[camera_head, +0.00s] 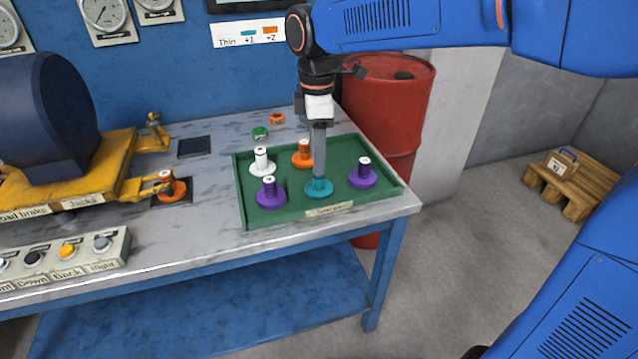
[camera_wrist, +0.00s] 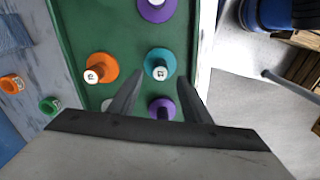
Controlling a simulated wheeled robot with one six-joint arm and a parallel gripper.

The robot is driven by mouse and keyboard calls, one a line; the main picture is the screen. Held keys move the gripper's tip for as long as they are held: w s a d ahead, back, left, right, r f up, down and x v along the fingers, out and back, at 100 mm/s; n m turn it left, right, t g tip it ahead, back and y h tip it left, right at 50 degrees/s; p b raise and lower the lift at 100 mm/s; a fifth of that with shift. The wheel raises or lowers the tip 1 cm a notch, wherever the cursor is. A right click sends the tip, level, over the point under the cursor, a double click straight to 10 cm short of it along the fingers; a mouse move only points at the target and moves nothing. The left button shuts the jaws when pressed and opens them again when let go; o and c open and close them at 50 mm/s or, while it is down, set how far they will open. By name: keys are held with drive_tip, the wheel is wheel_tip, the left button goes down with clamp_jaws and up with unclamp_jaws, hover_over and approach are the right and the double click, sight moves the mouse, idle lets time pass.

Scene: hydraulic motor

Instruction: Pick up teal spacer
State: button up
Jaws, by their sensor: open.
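The teal spacer (camera_head: 319,186) stands in the green tray (camera_head: 295,215), near its front edge. It has a round teal base. My gripper (camera_head: 319,150) is directly above it in the head view and hides most of its upper part. In the wrist view the teal spacer (camera_wrist: 160,65) shows its base and pale top just beyond the fingertips of my open gripper (camera_wrist: 158,85), roughly centred between them. Nothing is between the fingers. Whether the fingers reach down beside the spacer, I cannot tell.
Purple spacers (camera_head: 270,192) (camera_head: 362,173), an orange spacer (camera_head: 303,153) and a white spacer (camera_head: 262,161) stand around it in the tray. Orange (camera_head: 277,118) and green (camera_head: 260,132) rings lie behind the tray. A red barrel (camera_head: 390,105) stands behind the table.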

sight(319, 180)
drive_tip(key=shift+f, duration=2.5)
clamp_jaws()
